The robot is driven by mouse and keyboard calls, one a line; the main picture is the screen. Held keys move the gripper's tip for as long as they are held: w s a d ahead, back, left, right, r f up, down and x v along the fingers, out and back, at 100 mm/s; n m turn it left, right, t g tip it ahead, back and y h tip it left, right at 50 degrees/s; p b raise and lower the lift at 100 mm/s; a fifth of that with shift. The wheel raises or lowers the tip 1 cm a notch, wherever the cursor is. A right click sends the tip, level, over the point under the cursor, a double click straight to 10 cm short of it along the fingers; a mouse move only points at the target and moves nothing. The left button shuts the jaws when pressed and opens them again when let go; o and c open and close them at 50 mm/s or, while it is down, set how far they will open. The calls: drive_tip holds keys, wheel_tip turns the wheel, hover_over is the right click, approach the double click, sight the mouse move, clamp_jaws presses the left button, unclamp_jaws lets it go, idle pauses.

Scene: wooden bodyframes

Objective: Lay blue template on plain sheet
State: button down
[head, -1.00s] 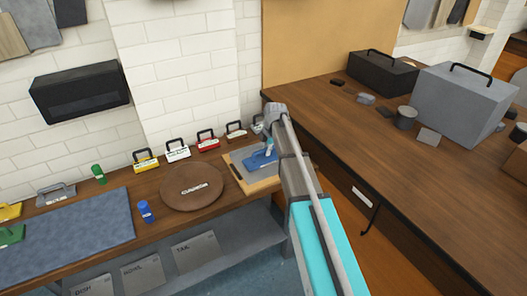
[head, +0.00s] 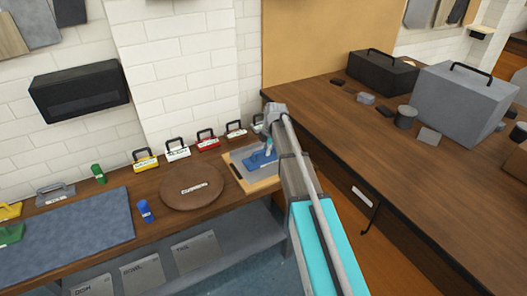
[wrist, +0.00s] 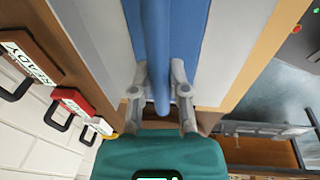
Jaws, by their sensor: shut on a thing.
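The blue template (head: 258,164) is a flat blue plate with an upright blue handle. It is over the grey plain sheet (head: 243,153) on a light wooden board. My gripper (head: 269,148) is shut on the handle. In the wrist view, my gripper's fingers (wrist: 160,95) are on either side of the blue handle, and the blue template (wrist: 200,35) has the grey sheet (wrist: 240,40) showing on both sides. I cannot tell whether the plate touches the sheet. My arm hides the board's right part.
A round brown board (head: 191,187) lies left of the wooden board. Several handled blocks, including a red one (head: 207,139), stand along the wall. A higher wooden counter (head: 400,170) with a grey toolbox (head: 462,103) is at the right.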

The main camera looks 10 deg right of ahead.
drive_tip(key=c, duration=0.5)
unclamp_jaws()
drive_tip(key=shift+c, duration=0.2)
drive_tip(key=shift+o, duration=0.9)
drive_tip(key=o, duration=0.4)
drive_tip(key=shift+c, duration=0.2)
drive_tip(key=shift+w, duration=0.1)
drive_tip(key=shift+r, duration=0.15)
drive_tip(key=shift+r+p, duration=3.4)
drive_tip(key=shift+p, duration=0.15)
